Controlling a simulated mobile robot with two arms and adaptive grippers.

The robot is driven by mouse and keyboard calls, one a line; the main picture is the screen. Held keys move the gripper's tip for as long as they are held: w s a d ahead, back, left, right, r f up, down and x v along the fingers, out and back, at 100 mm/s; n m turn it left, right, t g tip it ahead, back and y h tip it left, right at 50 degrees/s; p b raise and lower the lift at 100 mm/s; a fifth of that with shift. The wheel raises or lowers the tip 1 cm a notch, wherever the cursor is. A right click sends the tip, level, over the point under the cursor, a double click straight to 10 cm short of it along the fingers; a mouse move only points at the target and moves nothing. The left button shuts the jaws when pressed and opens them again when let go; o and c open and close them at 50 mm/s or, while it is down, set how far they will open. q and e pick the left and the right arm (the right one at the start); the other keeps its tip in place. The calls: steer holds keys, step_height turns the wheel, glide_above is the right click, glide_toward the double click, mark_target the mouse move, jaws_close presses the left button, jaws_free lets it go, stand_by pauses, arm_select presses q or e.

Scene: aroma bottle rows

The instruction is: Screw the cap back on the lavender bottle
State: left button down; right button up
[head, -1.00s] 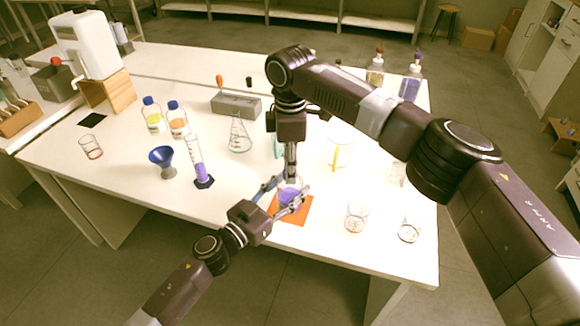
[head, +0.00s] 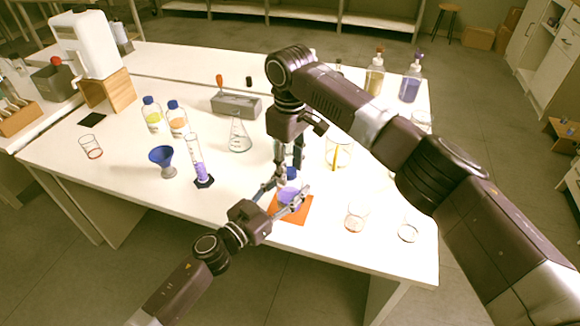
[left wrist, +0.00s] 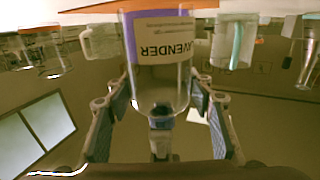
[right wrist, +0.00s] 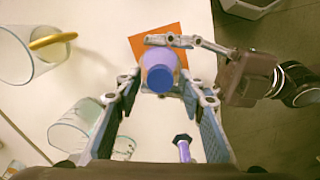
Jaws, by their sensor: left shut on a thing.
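The lavender bottle (left wrist: 160,85) is clear with purple liquid and a label reading LAVENDER. It stands on the orange mat (head: 303,213), and its body also shows in the head view (head: 289,197). My left gripper (head: 290,199) is shut around its body from the side. A blue cap (right wrist: 162,80) sits at the bottle's neck; it also shows in the left wrist view (left wrist: 162,122). I cannot tell how tight it is. My right gripper (right wrist: 160,82) points down from above, its fingers spread on either side of the cap with small gaps.
A beaker with a yellow rod (head: 338,154) stands right of my right gripper. Empty beakers (head: 356,217) stand right of the mat. A graduated cylinder with purple liquid (head: 198,165) and a blue funnel (head: 162,158) stand to the left.

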steer(key=shift+r, duration=2.25)
steer(key=shift+c, duration=0.2)
step_height(320, 180, up, 2)
steer(key=shift+w+r+n, duration=0.1)
steer(key=shift+r+n, duration=0.05)
steer(key=shift+n, duration=0.95)
steer(key=shift+r+n, duration=0.65)
steer(key=shift+n, duration=0.15)
steer(key=shift+f, duration=0.1)
steer(key=shift+f, duration=3.95)
